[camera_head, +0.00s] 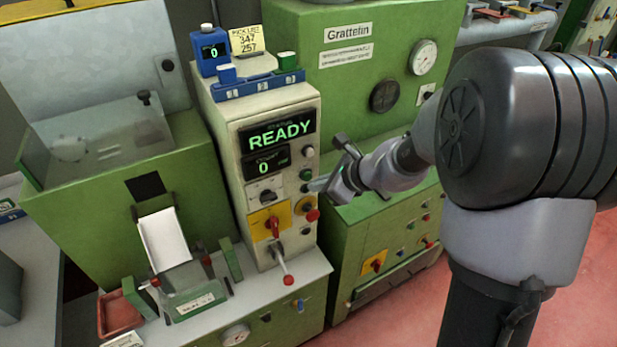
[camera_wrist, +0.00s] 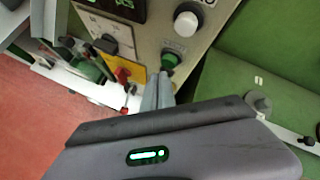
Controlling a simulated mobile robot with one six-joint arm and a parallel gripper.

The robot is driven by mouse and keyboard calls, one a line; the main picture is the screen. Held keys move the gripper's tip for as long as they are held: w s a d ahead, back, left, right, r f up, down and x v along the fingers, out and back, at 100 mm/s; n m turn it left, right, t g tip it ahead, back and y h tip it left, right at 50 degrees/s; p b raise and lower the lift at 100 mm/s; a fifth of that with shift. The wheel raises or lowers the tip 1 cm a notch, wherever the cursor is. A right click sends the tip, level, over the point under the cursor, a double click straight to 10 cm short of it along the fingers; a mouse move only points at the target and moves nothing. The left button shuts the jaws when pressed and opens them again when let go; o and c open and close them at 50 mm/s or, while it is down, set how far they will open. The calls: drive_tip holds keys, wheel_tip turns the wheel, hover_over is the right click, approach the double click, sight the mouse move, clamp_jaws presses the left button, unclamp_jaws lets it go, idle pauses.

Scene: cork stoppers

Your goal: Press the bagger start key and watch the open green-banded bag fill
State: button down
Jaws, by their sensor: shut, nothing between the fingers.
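The bagger's control panel (camera_head: 272,180) shows a lit READY display (camera_head: 281,136) and a count of 0. A green round key (camera_head: 306,175) sits at the panel's right edge, below a white key (camera_head: 309,152); its label is too small to read. The green key (camera_wrist: 170,60) also shows in the wrist view. My gripper (camera_head: 316,186) is shut and empty, its fingertips beside the green key; I cannot tell whether they touch. A clear, green-tinted bag with a label (camera_head: 197,299) stands below the white chute (camera_head: 165,240); no stoppers are visible in it.
A red-handled lever (camera_head: 286,270) and a red switch on a yellow plate (camera_head: 272,225) project below the keys. A red button (camera_head: 312,215) sits just under my gripper. A green Grattelin machine (camera_head: 350,85) stands close behind. Red floor is free at lower right.

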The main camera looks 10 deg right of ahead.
drive_tip(key=shift+w+a, duration=0.1)
drive_tip(key=shift+w, duration=0.15)
drive_tip(key=shift+w+a, duration=0.1)
drive_tip(key=shift+w, duration=0.3)
idle(0.6)
drive_tip(key=shift+s, duration=0.1)
drive_tip(key=shift+s+d, duration=0.25)
drive_tip(key=shift+s, duration=0.45)
drive_tip(key=shift+b, duration=0.3)
drive_tip(key=s, duration=0.1)
drive_tip(key=s+d, duration=0.1)
drive_tip(key=s, duration=0.1)
drive_tip(key=s+b, duration=0.1)
drive_tip(key=shift+s+d, duration=0.25)
drive_tip(key=shift+s, duration=0.15)
